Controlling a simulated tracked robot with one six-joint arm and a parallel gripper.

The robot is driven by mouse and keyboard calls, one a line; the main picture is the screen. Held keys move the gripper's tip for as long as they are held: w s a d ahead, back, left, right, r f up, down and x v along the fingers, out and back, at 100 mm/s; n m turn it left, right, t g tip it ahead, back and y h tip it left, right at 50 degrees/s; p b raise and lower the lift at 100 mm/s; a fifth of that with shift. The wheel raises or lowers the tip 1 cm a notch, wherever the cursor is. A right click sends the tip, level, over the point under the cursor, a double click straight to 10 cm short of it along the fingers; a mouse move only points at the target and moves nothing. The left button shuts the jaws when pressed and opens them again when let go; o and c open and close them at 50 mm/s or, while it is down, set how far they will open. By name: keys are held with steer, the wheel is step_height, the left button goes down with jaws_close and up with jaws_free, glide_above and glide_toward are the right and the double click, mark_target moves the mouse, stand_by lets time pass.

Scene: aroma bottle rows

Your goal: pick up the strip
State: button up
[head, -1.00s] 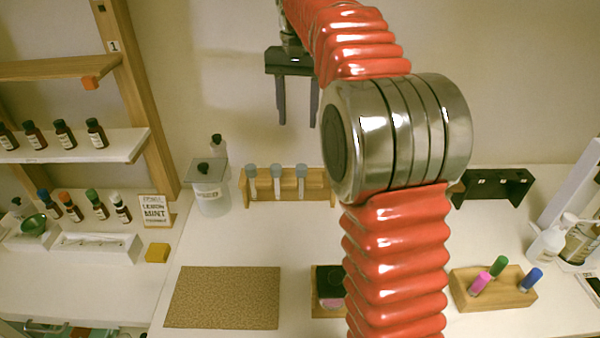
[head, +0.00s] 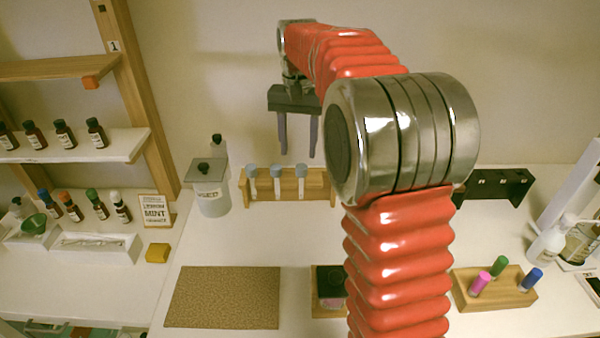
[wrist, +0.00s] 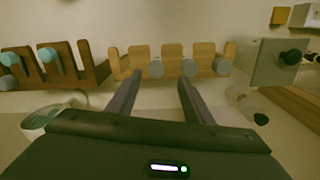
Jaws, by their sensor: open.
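A thin pale shape that may be the strip lies in a white tray (head: 118,254) at the left in the head view. It is too small to be sure. My gripper (head: 298,154) is open and empty, high in front of the back wall. Its fingers point down, above or near a light wooden rack (head: 319,186) holding three grey-capped vials. In the wrist view my open fingers (wrist: 159,80) reach toward that same rack (wrist: 172,52), with nothing between them.
A lidded jar (head: 211,195) stands left of the rack. A dark rack with teal-topped items (wrist: 88,66) shows in the wrist view. A brown mat (head: 222,298), a black-topped jar (head: 331,284) and a wooden block with coloured vials (head: 500,292) are nearer. My arm hides the middle.

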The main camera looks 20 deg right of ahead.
mark_target(301, 165)
steer(key=shift+s+d+f, duration=0.1)
steer(key=shift+d+f, duration=0.1)
steer(key=shift+f, duration=1.1)
steer(key=shift+d+f, duration=0.2)
steer(key=shift+f, duration=1.1)
steer(key=c, duration=0.9)
